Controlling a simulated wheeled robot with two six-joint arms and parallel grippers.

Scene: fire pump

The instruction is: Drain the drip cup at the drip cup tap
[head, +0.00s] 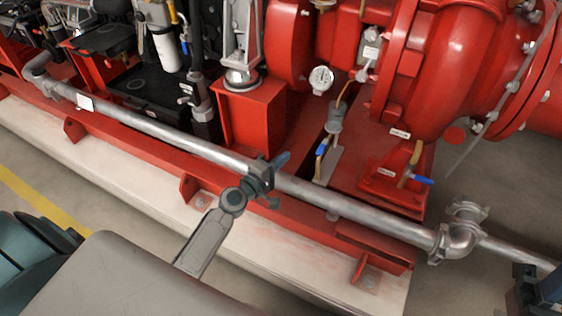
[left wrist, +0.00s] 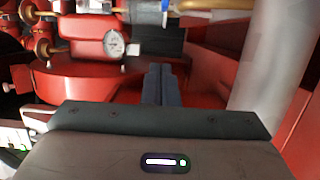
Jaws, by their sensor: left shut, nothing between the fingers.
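Two small brass taps with blue handles show in the head view. One (head: 321,151) stands below the gauge, by a grey fitting (head: 335,118) on a thin brass tube; the other (head: 421,180) is on the red base below the pump. Their labels are too small to read, so I cannot tell which is the drip cup tap. The drip cup itself is not clear. My left gripper (head: 283,160) is shut and empty over the long grey pipe, left of both taps. Its closed fingers (left wrist: 162,83) point toward a brass tube (left wrist: 215,5) in the left wrist view.
The long grey pipe (head: 150,127) crosses in front of the red base frame. A round gauge (head: 321,80) and the red pump casing (head: 455,70) stand behind. A dark part at the lower right edge may be my right gripper. Bare floor (head: 500,190) lies right.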

